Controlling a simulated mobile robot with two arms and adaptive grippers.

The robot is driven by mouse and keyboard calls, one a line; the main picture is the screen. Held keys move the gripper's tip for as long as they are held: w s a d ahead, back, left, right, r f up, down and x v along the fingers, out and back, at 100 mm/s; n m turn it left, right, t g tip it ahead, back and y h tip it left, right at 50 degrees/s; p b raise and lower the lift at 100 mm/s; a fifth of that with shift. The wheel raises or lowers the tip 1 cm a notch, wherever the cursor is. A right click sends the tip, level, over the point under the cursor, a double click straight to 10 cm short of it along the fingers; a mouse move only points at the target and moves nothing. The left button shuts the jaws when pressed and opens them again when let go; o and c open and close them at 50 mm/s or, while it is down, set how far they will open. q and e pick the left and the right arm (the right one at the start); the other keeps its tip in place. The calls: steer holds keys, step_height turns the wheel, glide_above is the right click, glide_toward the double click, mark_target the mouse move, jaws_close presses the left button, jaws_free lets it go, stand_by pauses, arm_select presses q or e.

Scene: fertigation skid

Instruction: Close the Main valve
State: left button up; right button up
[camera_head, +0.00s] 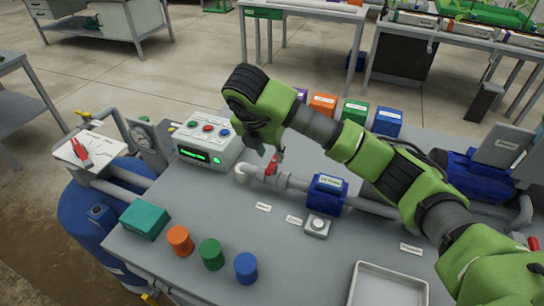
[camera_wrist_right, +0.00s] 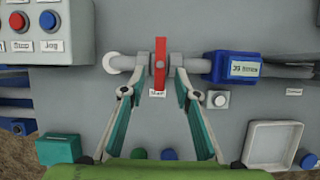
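The red valve handle (camera_wrist_right: 160,65) sits on a grey pipe on the skid's grey table and lies across the pipe in the right wrist view. The handle also shows in the head view (camera_head: 271,166), partly behind my gripper. My right gripper (camera_wrist_right: 154,88) is open, with its two teal fingers apart on either side of the handle's line. It hangs over the valve in the head view (camera_head: 272,150). I cannot tell whether the fingers touch the handle. My left gripper is not in view.
A control box (camera_head: 208,140) with buttons stands left of the valve. A blue unit (camera_head: 327,195) sits on the pipe to the right. Orange (camera_head: 180,240), green (camera_head: 211,254) and blue (camera_head: 246,268) cylinders stand at the front. An empty tray (camera_head: 388,288) lies front right.

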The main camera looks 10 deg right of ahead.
steer(key=v, duration=0.8)
